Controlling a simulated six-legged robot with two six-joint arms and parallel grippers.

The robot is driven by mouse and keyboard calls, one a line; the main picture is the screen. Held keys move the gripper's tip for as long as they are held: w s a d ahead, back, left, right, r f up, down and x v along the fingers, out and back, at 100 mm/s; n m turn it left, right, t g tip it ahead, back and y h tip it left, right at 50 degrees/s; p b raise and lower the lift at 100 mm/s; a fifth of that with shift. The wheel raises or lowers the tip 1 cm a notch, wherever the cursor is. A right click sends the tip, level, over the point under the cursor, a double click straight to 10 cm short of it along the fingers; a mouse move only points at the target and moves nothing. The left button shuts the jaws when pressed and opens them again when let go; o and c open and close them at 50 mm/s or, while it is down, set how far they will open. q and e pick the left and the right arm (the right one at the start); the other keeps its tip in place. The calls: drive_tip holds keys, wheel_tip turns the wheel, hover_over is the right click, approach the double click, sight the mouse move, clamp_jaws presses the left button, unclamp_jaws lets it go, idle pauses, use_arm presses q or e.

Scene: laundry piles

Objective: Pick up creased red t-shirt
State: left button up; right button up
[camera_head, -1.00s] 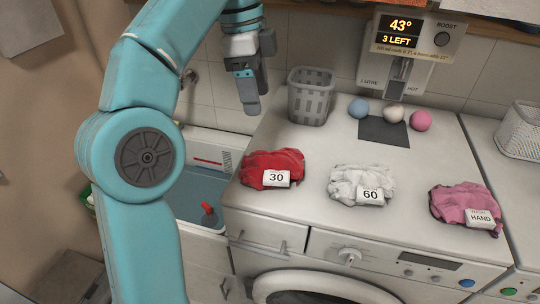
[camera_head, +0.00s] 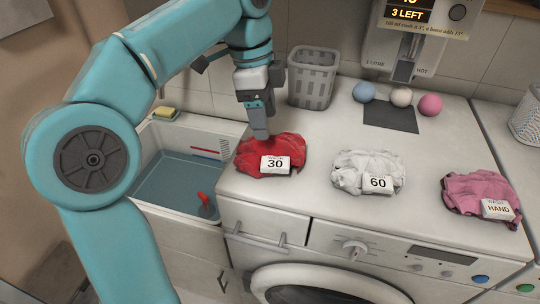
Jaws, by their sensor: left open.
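The creased red t-shirt (camera_head: 262,152) lies bunched up on the left part of the washing machine top (camera_head: 325,212). A white tag reading 30 (camera_head: 275,165) sits on its front. My left gripper (camera_head: 261,137) points down at the shirt's top back part, and its fingertips overlap the red cloth in the view. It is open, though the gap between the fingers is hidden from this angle. I cannot tell whether the tips touch the cloth. My right gripper is not in view.
A white garment tagged 60 (camera_head: 360,172) and a pink one tagged HAND (camera_head: 476,192) lie to the right. A grey basket (camera_head: 311,78) stands behind. Blue, cream and pink balls (camera_head: 430,105) sit by a dark mat (camera_head: 390,116). A water-filled sink (camera_head: 172,184) is at left.

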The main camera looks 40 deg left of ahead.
sight(271, 139)
use_arm(q)
drive_tip(key=f, duration=0.2)
drive_tip(key=d+f, duration=0.1)
drive_tip(key=f, duration=0.1)
drive_tip(key=shift+w+f, duration=0.2)
drive_tip(key=shift+f, duration=0.1)
drive_tip(key=shift+w+a+f, duration=0.1)
drive_tip(key=shift+w+f, duration=0.1)
drive_tip(key=shift+f, duration=0.1)
drive_tip(key=shift+d+r, duration=0.1)
drive_tip(key=shift+d, duration=0.15)
drive_tip(key=shift+c, duration=1.2)
drive_tip(key=shift+s+a, duration=0.1)
drive_tip(key=shift+a, duration=0.05)
clamp_jaws()
